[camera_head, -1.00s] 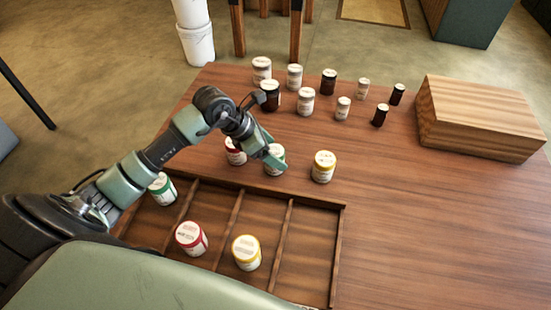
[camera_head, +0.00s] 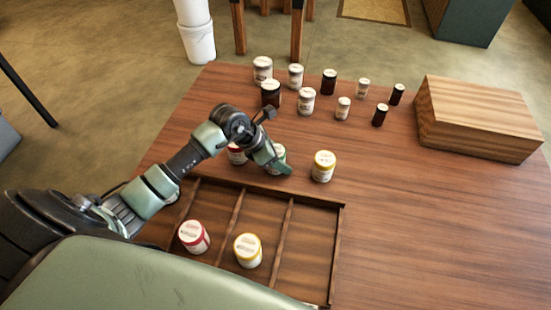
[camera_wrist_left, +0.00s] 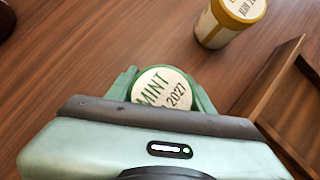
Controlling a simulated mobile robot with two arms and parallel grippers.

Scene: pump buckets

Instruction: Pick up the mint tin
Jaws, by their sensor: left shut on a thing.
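The mint tin (camera_wrist_left: 163,90) has a cream lid reading "MINT" with a green rim. In the left wrist view it sits between the two fingers of my left gripper (camera_wrist_left: 163,97), which is shut on it. In the head view the mint tin (camera_head: 278,152) stands on the table behind the divided tray, partly hidden by the gripper (camera_head: 274,163). I cannot tell any gap between the tin and the table. My right gripper is not in view.
A red-lidded tin (camera_head: 236,154) stands close left of the mint tin, and a yellow-lidded tin (camera_head: 323,166) to its right. The divided tray (camera_head: 340,235) holds red and yellow tins. Several jars stand behind. A wooden box (camera_head: 480,118) is at right.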

